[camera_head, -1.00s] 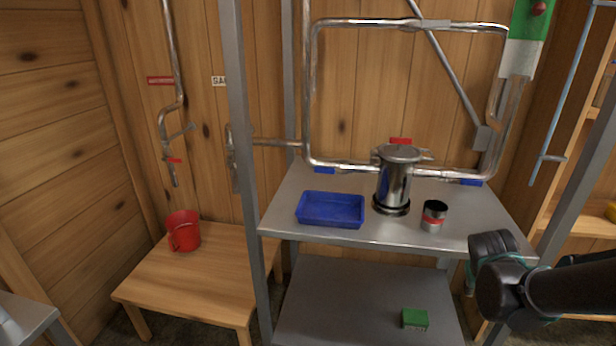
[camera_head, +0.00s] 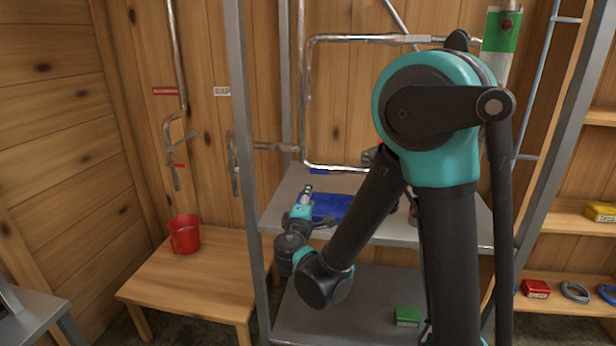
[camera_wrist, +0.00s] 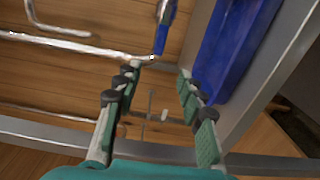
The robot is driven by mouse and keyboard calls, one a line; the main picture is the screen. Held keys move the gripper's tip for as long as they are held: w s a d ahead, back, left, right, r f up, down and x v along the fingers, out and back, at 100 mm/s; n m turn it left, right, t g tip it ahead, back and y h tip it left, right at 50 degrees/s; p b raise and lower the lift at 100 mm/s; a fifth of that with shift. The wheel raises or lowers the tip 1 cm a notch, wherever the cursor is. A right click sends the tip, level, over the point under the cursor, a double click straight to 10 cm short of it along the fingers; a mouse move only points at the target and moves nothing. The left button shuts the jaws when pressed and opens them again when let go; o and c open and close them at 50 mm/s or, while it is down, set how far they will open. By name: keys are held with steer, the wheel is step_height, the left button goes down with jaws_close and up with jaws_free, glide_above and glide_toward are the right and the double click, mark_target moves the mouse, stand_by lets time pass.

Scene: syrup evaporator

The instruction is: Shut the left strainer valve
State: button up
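The left strainer valve's blue handle (camera_head: 320,171) lies along the low pipe at the shelf's back left in the head view. A blue handle also shows in the wrist view (camera_wrist: 162,38), just beyond the fingertips. My gripper (camera_wrist: 158,76) is open and empty, its two fingers apart. In the head view my gripper (camera_head: 305,194) is at the shelf's left part, in front of the handle and beside the blue tray (camera_head: 332,206). The strainer and the right valve are hidden behind my arm.
The blue tray's wall (camera_wrist: 225,55) is close to the right finger in the wrist view. A grey post (camera_head: 246,140) stands left of the shelf. A green box (camera_head: 407,315) is on the lower shelf.

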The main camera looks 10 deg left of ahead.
mark_target(318, 172)
steer(key=w, duration=1.7)
steer(key=shift+w+d, duration=0.1)
steer(key=shift+d, duration=0.25)
steer(key=shift+c, duration=0.2)
jaws_close()
